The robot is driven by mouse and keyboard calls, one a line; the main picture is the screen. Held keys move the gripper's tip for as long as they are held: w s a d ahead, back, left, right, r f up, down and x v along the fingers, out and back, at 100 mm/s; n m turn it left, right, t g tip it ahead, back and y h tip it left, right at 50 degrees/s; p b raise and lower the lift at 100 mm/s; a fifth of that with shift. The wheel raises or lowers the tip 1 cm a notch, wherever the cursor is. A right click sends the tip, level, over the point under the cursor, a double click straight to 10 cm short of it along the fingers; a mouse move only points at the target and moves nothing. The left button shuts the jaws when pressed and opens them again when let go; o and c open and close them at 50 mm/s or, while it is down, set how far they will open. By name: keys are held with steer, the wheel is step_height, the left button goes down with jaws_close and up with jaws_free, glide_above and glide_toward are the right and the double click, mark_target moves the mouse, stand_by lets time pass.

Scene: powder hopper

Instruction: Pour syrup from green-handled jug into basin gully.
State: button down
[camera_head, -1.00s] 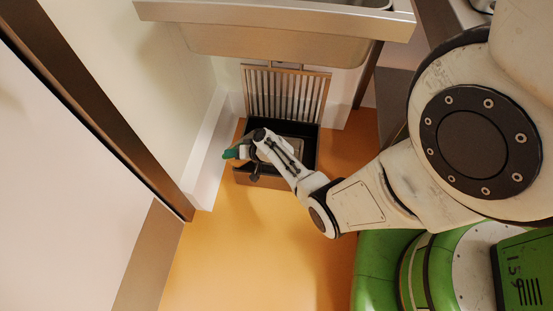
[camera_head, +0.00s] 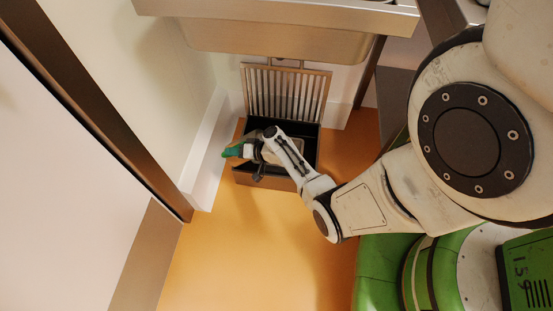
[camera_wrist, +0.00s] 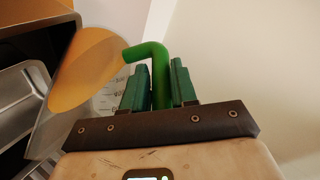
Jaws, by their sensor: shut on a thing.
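My gripper (camera_wrist: 158,88) is shut on the green handle (camera_wrist: 159,72) of the jug, with a green finger on each side. The jug's clear body (camera_wrist: 108,88), with printed measure marks, shows left of the handle and looks tilted. An orange oval shows in it; I cannot tell whether that is syrup or floor seen through it. In the head view my gripper (camera_head: 232,151) is at the left end of the gully (camera_head: 277,183), an open dark box with a brown front, below the basin (camera_head: 270,38). There the jug's body is mostly hidden by my wrist. No stream is visible.
A slatted metal grate (camera_head: 287,92) stands upright behind the gully. A pale wall and skirting (camera_head: 208,150) are close to my gripper's left. A grey tray (camera_wrist: 20,92) shows inside the dark box. The orange floor (camera_head: 240,245) in front is clear.

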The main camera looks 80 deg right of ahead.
steer(key=shift+s+d+r+t+b, duration=0.25)
steer(key=shift+s+t+b, duration=0.3)
steer(key=shift+t+b, duration=0.45)
stand_by(0.3)
steer(key=shift+s+d+m+t+y+b, duration=0.35)
steer(key=shift+s+t+b, duration=0.25)
steer(key=shift+b, duration=0.65)
steer(key=shift+s+a+b, duration=0.1)
steer(key=shift+b, duration=0.2)
steer(key=shift+r, duration=0.1)
steer(key=shift+s+d+f+m+t+b, duration=0.2)
steer(key=shift+s+f+t+b, duration=0.35)
steer(key=shift+b, duration=0.6)
steer(key=shift+s+d+f+m+t+b, duration=0.1)
steer(key=shift+s+d+f+t+b, duration=0.2)
steer(key=shift+s+b, duration=0.6)
stand_by(0.9)
steer(key=shift+s+d+f+t+b, duration=0.1)
steer(key=shift+s+t+b, duration=0.35)
steer(key=shift+b, duration=1.2)
stand_by(0.5)
